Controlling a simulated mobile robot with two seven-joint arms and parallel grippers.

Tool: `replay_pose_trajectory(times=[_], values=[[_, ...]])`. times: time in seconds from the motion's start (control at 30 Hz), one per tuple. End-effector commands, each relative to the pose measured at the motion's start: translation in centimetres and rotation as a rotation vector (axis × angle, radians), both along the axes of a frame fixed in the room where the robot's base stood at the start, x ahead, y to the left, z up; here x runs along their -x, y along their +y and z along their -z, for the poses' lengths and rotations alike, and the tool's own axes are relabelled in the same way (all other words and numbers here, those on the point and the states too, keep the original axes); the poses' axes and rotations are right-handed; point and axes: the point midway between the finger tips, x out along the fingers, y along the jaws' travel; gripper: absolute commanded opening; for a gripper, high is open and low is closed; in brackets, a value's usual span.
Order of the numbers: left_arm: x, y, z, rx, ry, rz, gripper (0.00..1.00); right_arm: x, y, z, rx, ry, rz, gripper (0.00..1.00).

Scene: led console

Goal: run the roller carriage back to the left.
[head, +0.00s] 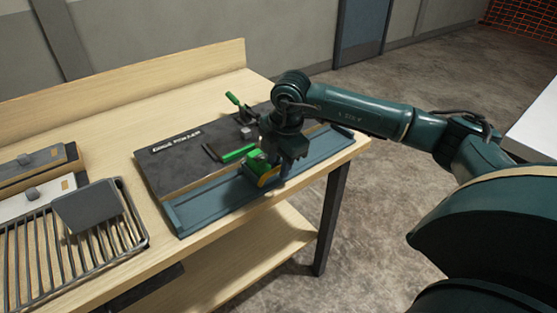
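The roller carriage (264,175), a green block with a yellow roller part, sits on the blue-teal rail (205,203) along the front of the dark console (170,171). It is right of the rail's middle. My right gripper (285,172) is down at the carriage's right side, close to or touching it. The gripper body hides its fingertips and part of the carriage, so I cannot tell if it is open or holding. My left gripper is not in view.
The console also carries a green-handled lever (233,99), a green bar (239,153) and a small grey block (247,132). A wire rack (28,255) with a grey plate (88,206) stands at left. The rail left of the carriage looks clear.

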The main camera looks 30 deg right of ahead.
Motion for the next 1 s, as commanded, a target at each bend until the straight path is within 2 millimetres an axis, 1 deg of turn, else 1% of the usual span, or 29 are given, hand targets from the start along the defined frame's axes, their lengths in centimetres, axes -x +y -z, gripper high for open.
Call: replay_pose_trajectory(times=[0.1, 0.33, 0.73, 1.0], values=[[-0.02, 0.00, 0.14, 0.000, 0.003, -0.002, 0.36, -0.07, 0.03, 0.34, -0.001, -0.001, 0.000, 0.34], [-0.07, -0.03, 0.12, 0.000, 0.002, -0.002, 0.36, -0.08, 0.03, 0.36, -0.001, -0.001, 0.000, 0.33], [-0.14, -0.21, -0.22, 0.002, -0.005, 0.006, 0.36, -0.07, 0.02, 0.32, 0.000, -0.001, 0.000, 0.00], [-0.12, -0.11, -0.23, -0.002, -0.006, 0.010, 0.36, -0.08, 0.02, 0.31, 0.000, -0.001, 0.000, 0.00]])
